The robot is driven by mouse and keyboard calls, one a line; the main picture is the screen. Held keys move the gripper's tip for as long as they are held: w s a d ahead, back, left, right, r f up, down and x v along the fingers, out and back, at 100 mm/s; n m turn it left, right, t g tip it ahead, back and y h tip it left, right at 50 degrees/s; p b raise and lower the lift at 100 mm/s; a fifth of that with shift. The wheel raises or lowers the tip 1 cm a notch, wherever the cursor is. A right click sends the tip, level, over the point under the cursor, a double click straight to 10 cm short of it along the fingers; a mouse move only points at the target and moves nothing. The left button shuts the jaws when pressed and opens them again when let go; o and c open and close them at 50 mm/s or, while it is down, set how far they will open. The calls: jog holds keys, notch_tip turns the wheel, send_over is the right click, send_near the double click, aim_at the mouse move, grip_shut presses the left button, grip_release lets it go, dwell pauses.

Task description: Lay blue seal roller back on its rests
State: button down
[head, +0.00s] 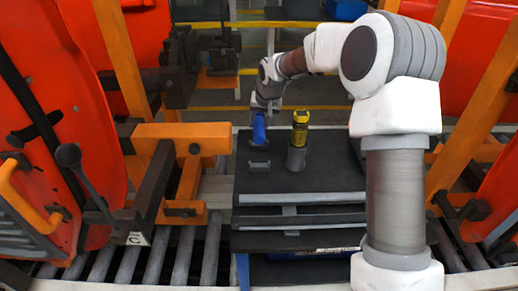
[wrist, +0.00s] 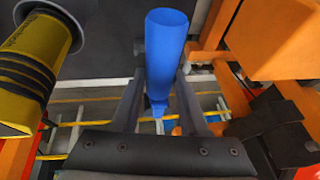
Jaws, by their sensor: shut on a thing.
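The blue seal roller (head: 259,128) is held upright in my gripper (head: 261,111) above the left part of a dark cart top. In the wrist view the roller (wrist: 166,45) stands between the two fingers of my gripper (wrist: 159,98), which are shut on it, with its narrow end toward the palm. A small grey rest (head: 259,167) stands on the cart top just below and in front of the roller. Any other rest is hard to make out behind the roller. I cannot tell whether the roller's lower end touches anything.
An orange clamp fixture (head: 180,140) stands left of the cart top (head: 320,176). The front of the top is bare.

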notch_tip(320, 180, down, 9)
jog(key=shift+p, duration=0.4)
jog(key=shift+c, duration=2.1)
grip_release()
jog(key=shift+f, duration=0.1)
jog(key=b+v, duration=0.2)
jog(key=v, duration=1.5)
jog(key=shift+d+r, duration=0.15)
jog(key=shift+r, duration=0.05)
